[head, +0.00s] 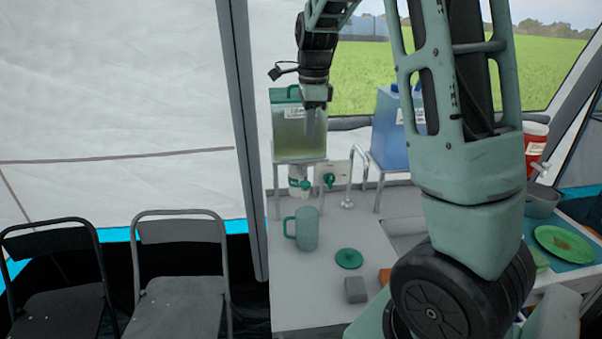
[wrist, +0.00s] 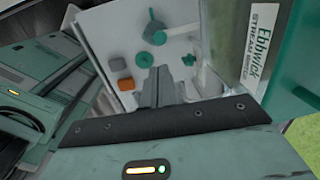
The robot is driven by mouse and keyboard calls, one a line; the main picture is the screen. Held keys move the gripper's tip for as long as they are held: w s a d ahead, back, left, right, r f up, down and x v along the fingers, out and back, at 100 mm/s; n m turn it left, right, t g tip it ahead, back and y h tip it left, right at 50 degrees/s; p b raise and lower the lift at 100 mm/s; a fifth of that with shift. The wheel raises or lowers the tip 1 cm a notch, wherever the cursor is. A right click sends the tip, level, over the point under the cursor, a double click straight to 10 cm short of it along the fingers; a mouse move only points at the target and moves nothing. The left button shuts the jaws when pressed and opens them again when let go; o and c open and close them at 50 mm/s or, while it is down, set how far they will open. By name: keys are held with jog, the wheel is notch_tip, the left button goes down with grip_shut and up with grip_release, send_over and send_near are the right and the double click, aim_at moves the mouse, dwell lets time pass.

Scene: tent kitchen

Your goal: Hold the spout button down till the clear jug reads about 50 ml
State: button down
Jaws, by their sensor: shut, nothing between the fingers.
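The clear jug (head: 308,229), green-tinted with a green handle on its left, stands upright on the counter. No reading or liquid level can be made out. Behind it, under the drink tank (head: 300,147), is a white and green part (head: 299,182). A green spout fitting (head: 330,180) sits to its right against a white plate; which part is the button is too small to tell. My gripper (head: 314,118) points down in front of the tank, above the spout, with its fingers together and empty. The wrist view shows the closed fingers (wrist: 157,88) and the tank's label (wrist: 262,38).
A blue tank (head: 388,135) stands right of the spout. A green lid (head: 349,258), a grey block (head: 355,290) and an orange block (head: 385,275) lie on the counter (head: 300,290). A red jug (head: 535,145) and green plate (head: 565,244) are far right. Two chairs (head: 180,270) stand left.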

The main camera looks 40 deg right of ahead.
aim_at(306, 183)
jog(key=f+p, duration=0.1)
jog(key=f, duration=0.3)
jog(key=f+p, duration=0.1)
jog(key=f, duration=0.4)
jog(key=w+f+p, duration=0.1)
jog(key=f, duration=0.4)
jog(key=shift+d, duration=0.1)
